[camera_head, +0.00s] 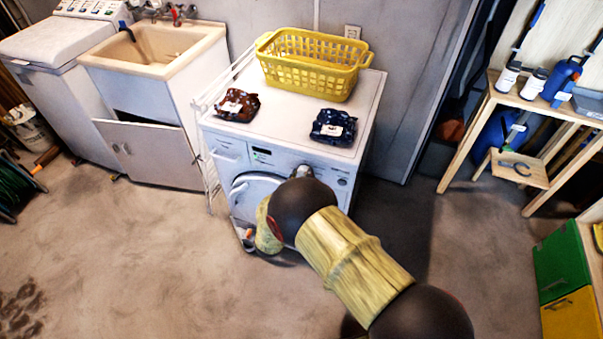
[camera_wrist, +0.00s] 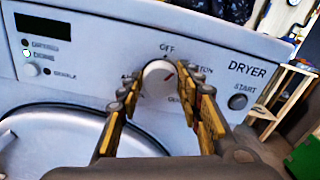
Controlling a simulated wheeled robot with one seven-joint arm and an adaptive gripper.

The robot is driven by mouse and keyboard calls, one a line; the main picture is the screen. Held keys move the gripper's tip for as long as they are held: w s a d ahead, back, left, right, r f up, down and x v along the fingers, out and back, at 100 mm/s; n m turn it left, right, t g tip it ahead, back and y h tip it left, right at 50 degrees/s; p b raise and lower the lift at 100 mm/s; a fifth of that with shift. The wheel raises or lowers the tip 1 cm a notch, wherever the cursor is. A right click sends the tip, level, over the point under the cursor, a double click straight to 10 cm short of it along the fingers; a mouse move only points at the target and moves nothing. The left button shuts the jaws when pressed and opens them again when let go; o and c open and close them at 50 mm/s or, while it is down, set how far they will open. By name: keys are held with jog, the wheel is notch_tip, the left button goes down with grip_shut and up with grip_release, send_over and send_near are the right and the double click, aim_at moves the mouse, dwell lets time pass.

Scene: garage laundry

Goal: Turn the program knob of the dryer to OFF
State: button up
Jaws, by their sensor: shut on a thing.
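The white dryer (camera_head: 283,112) stands against the back wall in the head view. In the wrist view its panel carries the round white program knob (camera_wrist: 158,80), with the OFF label just above it. In the head view my arm hides the knob and most of the gripper.
The dryer's round door (camera_wrist: 75,140) is below. On top are a yellow basket (camera_head: 312,80), a brown pack (camera_head: 238,105) and a dark blue pack (camera_head: 333,127). Floor left of the dryer is clear.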

jog(key=shift+a+n+p, duration=0.15)
jog(key=shift+n+p, duration=2.1)
jog(key=shift+n, duration=1.05)
jog(key=shift+f, duration=0.1)
jog(key=o, duration=1)
jog(key=shift+o, duration=0.7)
jog(key=v, duration=1.2)
